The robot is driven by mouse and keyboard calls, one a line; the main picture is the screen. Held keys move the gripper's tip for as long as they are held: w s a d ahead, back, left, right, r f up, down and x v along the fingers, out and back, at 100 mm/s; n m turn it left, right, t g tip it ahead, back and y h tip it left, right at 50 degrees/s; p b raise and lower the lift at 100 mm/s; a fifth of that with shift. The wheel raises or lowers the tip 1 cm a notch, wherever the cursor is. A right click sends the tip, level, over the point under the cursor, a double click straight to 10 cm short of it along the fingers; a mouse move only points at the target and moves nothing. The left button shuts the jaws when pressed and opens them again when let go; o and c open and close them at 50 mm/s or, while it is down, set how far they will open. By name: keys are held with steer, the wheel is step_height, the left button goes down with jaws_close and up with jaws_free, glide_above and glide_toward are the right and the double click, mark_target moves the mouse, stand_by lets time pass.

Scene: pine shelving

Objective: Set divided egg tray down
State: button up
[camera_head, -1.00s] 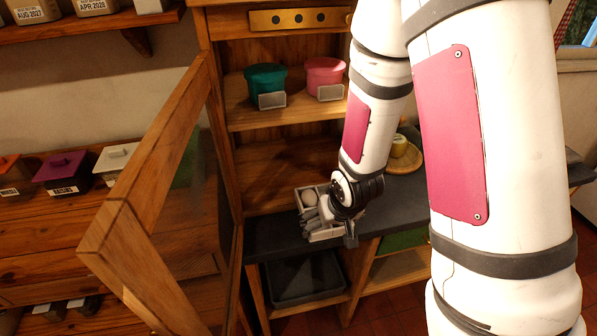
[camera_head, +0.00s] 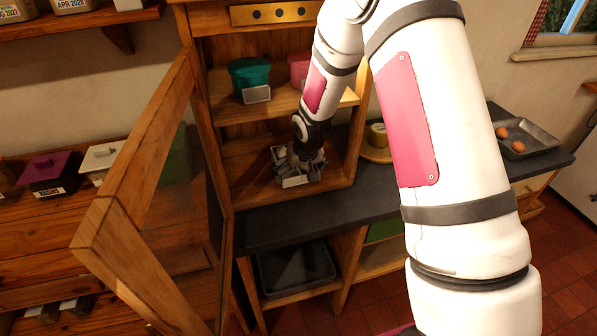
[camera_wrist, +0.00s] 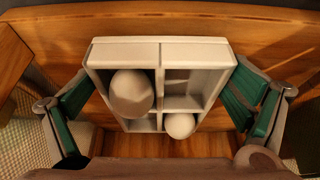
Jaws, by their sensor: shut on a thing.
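The divided egg tray (camera_wrist: 163,55) is pale grey-white with several square compartments. In the wrist view a larger pale egg (camera_wrist: 131,93) sits in a left compartment and another pale egg (camera_wrist: 180,125) in a right one; the rest look empty. My gripper (camera_wrist: 163,100) is shut on the tray, with green-padded fingers at its left and right sides. In the head view the tray (camera_head: 294,181) is inside the wooden cabinet at its lower shelf (camera_head: 250,190), with my gripper (camera_head: 300,168) over it. I cannot tell whether its underside touches the wood.
The cabinet's framed door (camera_head: 125,205) stands open at the left. A teal pot (camera_head: 250,78) and a pink pot (camera_head: 300,66) are on the shelf above. The dark counter (camera_head: 265,230) in front is clear.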

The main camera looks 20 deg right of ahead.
steer(key=shift+w, duration=0.6)
steer(key=shift+w+f, duration=0.15)
steer(key=shift+f, duration=0.55)
steer(key=shift+f, duration=0.1)
steer(key=o, duration=1.1)
steer(key=v, duration=0.6)
steer(key=shift+v, duration=0.85)
